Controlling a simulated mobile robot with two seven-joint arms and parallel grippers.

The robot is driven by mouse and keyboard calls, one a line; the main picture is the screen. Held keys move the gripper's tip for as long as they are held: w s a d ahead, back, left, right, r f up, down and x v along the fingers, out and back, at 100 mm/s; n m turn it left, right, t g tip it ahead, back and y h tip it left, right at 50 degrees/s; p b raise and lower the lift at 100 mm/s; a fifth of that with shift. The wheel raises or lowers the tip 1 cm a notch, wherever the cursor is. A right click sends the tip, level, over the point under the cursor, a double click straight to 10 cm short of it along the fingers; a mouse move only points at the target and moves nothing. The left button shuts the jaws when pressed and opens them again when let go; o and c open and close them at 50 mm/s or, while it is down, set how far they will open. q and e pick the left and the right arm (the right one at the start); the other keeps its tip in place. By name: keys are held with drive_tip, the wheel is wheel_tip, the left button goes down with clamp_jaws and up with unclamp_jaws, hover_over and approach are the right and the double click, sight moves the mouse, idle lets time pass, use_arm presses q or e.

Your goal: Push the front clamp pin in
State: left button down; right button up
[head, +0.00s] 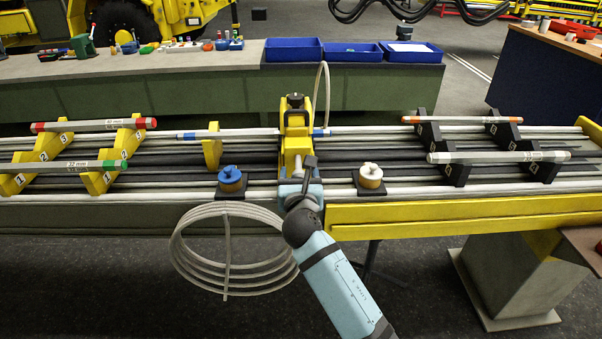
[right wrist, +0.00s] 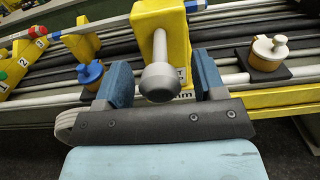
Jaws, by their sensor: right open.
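The front clamp pin (right wrist: 160,82) shows in the right wrist view as a grey rounded knob on a shaft, standing out toward the camera from the yellow clamp block (right wrist: 158,15). A length of shaft shows between knob and block. The clamp block also shows in the head view (head: 296,140), on the boom's middle. My right gripper (right wrist: 163,80) is open, with one blue finger on each side of the knob and a visible gap to both. In the head view my right gripper (head: 300,187) is at the block's front and largely covers the pin. My left gripper is not in view.
A blue-capped fitting (head: 230,178) stands left of my right gripper and a white-capped one (head: 370,175) right of it. A coiled hose (head: 226,250) hangs below left. Marked rods lie on yellow rests (head: 100,180) and black rests (head: 457,170). Blue bins (head: 350,52) stand behind.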

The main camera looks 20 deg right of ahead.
sight(298, 164)
clamp_jaws()
drive_tip(key=p+x, duration=0.1)
drive_tip(key=x, duration=0.3)
drive_tip(key=shift+w+r, duration=0.1)
drive_tip(key=shift+r, duration=0.05)
drive_tip(key=shift+w+d, duration=0.15)
drive_tip(key=shift+w, duration=0.15)
drive_tip(key=shift+c, duration=1.2)
unclamp_jaws()
drive_tip(key=shift+o, duration=1.2)
drive_tip(key=shift+w, duration=0.1)
